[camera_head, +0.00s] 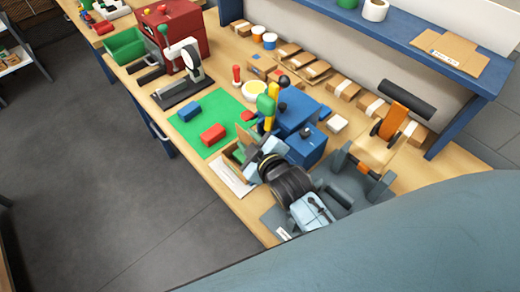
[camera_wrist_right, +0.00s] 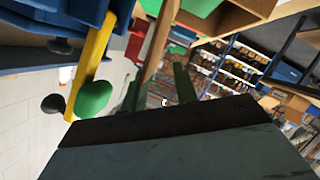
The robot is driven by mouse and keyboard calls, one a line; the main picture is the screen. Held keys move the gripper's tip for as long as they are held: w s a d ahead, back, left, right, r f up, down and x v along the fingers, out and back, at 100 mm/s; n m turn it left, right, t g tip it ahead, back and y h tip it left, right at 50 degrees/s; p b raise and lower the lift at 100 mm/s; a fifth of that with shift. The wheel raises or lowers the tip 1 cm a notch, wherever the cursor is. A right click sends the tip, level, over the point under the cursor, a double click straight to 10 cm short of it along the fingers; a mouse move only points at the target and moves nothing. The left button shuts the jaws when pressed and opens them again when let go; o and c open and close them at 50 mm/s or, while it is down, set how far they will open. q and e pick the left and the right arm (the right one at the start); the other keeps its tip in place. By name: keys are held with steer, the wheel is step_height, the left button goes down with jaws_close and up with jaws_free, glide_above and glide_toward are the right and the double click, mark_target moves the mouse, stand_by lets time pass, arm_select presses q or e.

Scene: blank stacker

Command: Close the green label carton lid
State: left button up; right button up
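The carton (camera_head: 229,158) stands open on the bench beside the blue machine, mostly hidden behind my right gripper. A green patch shows on it. In the right wrist view its brown cardboard (camera_wrist_right: 232,18) shows at the top, and a narrow brown flap edge (camera_wrist_right: 156,42) runs down towards my fingers. My right gripper (camera_head: 258,158) is at the carton's near right side. In the wrist view its two dark fingers (camera_wrist_right: 160,86) stand apart with a gap between them; whether they touch the flap, I cannot tell. My left gripper is not in view.
The blue machine (camera_head: 297,117), with its yellow lever and green knob (camera_head: 265,104), stands close behind my right gripper. A green mat (camera_head: 212,126) holds a blue block (camera_head: 189,111) and a red block (camera_head: 213,134). White paper (camera_head: 230,179) lies before the carton.

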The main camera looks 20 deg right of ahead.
steer(key=v, duration=1.2)
steer(key=shift+s+r, duration=0.2)
steer(key=shift+s, duration=0.1)
